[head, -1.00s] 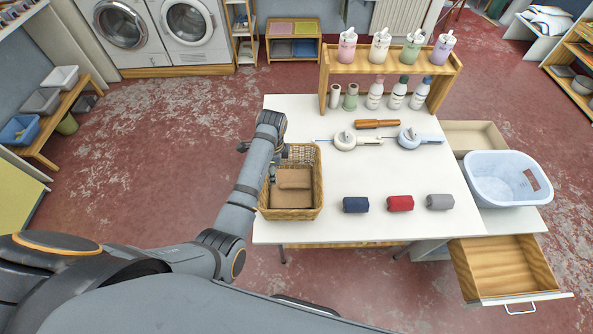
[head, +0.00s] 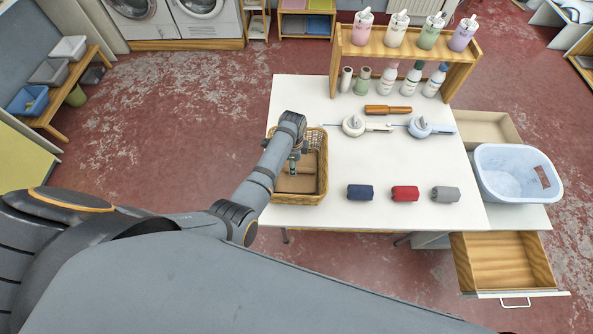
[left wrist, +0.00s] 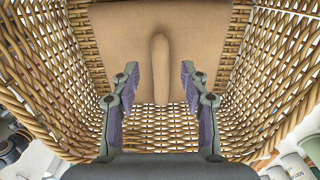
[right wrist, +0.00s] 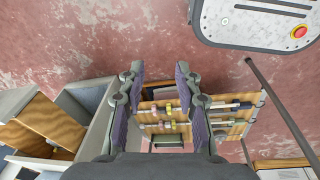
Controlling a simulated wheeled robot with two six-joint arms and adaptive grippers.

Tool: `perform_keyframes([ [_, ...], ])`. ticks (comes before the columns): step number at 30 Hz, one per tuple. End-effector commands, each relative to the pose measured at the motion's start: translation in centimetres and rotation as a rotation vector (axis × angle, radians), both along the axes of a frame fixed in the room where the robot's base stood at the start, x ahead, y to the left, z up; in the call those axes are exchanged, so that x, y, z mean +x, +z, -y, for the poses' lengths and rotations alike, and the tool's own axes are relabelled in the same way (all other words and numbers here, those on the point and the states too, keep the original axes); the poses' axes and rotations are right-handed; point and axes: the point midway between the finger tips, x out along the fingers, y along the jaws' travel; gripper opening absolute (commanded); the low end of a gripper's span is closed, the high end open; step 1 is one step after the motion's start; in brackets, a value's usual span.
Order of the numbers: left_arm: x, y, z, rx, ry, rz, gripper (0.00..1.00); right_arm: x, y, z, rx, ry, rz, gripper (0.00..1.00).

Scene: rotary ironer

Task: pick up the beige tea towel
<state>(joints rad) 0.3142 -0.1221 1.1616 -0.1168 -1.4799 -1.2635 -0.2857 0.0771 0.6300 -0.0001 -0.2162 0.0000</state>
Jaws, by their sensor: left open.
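The beige tea towel (head: 296,184) lies inside the wicker basket (head: 297,198) at the left side of the white table. In the left wrist view the towel (left wrist: 160,60) has a raised fold running between my fingers, with flat cloth on both sides. My left gripper (head: 294,166) is inside the basket over the towel. Its two fingers stand apart on either side of the fold (left wrist: 160,82); I cannot tell whether they touch the cloth. My arm hides part of the towel in the head view. My right gripper (right wrist: 160,78) is open and empty, away from the towel.
Navy (head: 360,192), red (head: 405,193) and grey (head: 445,194) rolls lie right of the basket. Two irons-like handled tools lie behind them, before a wooden bottle rack (head: 405,45). A blue tub (head: 515,175) and an open drawer (head: 503,262) are at the right.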

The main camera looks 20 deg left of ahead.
Motion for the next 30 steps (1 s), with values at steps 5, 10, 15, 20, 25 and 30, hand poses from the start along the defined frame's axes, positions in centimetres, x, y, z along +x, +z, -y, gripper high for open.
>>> perform_keyframes([
  [5, 0.0, -2.1, 0.0, 0.000, 0.001, 0.000, 0.45, -1.3, -0.1, 0.2, -0.003, 0.000, -0.020, 0.34],
  [10, 0.0, -2.2, 0.0, 0.000, 0.001, 0.002, 0.45, -2.4, -0.2, 0.3, -0.004, 0.000, -0.038, 0.34],
  [15, 0.0, -2.2, 0.0, -0.001, 0.001, 0.001, 0.29, -2.3, -0.2, 0.3, -0.004, 0.000, -0.037, 0.34],
  [20, 0.0, -2.2, 0.0, -0.001, 0.001, 0.001, 0.07, -2.1, -0.2, 0.3, -0.004, 0.000, -0.033, 0.34],
  [25, 0.0, -2.2, 0.0, -0.001, 0.001, 0.001, 0.00, -1.8, -0.2, 0.3, -0.004, 0.000, -0.028, 0.34],
  [30, 0.0, -2.2, 0.0, -0.001, 0.001, 0.001, 0.00, -1.7, -0.2, 0.3, -0.004, 0.000, -0.027, 0.34],
])
